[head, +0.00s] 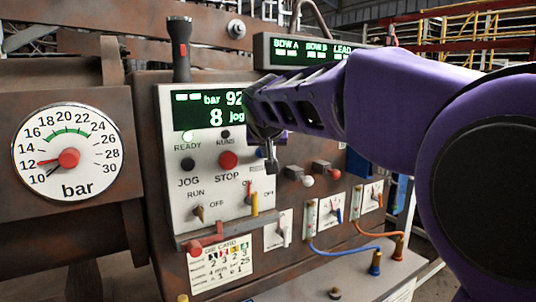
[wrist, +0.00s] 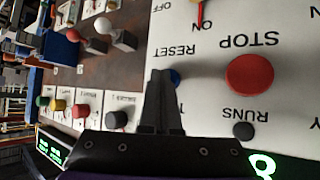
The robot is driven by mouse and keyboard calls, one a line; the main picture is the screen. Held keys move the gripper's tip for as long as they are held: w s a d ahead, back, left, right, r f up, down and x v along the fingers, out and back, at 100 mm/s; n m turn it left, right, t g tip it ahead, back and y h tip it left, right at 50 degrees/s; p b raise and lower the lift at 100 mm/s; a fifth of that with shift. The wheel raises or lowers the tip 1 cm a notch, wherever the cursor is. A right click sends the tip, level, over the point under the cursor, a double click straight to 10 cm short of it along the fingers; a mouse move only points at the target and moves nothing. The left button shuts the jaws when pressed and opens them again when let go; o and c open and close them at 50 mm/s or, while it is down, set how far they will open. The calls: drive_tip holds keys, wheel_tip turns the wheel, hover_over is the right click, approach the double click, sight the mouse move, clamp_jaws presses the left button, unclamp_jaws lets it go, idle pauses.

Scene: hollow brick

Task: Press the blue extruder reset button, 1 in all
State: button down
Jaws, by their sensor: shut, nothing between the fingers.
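The blue reset button (wrist: 176,77) shows only in part in the wrist view, beside the RESET label and just right of my gripper's fingertips. My gripper (wrist: 161,74) is shut and empty, and its fingers cover the rest of the button. In the head view my gripper (head: 271,167) points down in front of the panel's right side, right of the red STOP button (head: 228,160).
A pressure gauge (head: 68,155) is at the left. Red and white knobs (head: 308,181) stick out right of the panel, above blue and orange cables.

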drive_tip(key=shift+s+d+b, duration=0.35)
drive_tip(key=shift+s+d, duration=0.1)
drive_tip(key=shift+s, duration=0.2)
drive_tip(key=shift+s+d+r+b, duration=0.1)
drive_tip(key=shift+s+d+b, duration=0.5)
drive_tip(key=shift+s, duration=0.5)
drive_tip(key=shift+s+d+b, duration=0.35)
drive_tip(key=shift+s+d, duration=0.4)
drive_tip(key=shift+s, duration=0.3)
drive_tip(key=shift+w+a, duration=0.1)
